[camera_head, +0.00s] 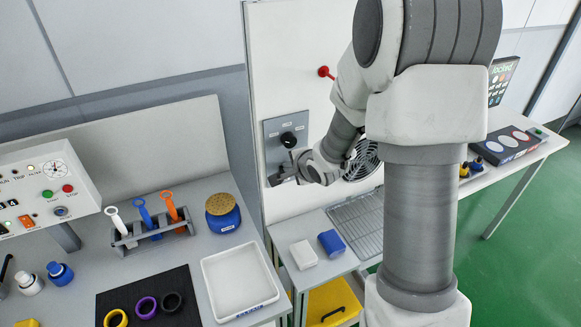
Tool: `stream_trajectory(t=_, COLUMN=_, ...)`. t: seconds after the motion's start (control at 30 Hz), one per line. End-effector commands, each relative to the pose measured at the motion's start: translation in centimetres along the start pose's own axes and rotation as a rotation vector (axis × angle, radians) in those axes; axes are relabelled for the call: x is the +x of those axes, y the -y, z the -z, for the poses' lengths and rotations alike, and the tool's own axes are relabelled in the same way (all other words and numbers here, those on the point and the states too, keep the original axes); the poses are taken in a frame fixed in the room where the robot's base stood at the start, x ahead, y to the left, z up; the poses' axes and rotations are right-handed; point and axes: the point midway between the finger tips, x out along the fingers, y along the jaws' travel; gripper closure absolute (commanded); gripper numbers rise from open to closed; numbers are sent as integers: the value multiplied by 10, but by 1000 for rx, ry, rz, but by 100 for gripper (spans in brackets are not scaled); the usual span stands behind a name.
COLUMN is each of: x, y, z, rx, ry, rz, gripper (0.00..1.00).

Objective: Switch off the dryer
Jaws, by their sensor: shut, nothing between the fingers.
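The dryer looks to be the tall white cabinet (290,50) in the middle, with a round fan grille (365,160) partly behind my arm. A grey switch plate (273,133) on its front carries a black rotary knob (288,139) with small labels around it that I cannot read. My gripper (280,177) is shut and empty at the lower part of the plate, just below the knob. I cannot tell whether its fingers touch the knob or the plate. The lower part of the plate is partly hidden by my gripper.
A red knob (325,72) sits higher on the cabinet. The left bench holds a control box (40,190), a tool rack (150,233), a blue jar (222,214) and a white tray (207,283).

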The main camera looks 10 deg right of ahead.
Motion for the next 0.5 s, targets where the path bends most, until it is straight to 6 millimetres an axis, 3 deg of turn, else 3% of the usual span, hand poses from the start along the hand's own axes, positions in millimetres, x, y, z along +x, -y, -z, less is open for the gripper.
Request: stream_trajectory(t=0.5, x=-8, y=9, z=0, rx=0, ry=0, rz=-1, gripper=100)
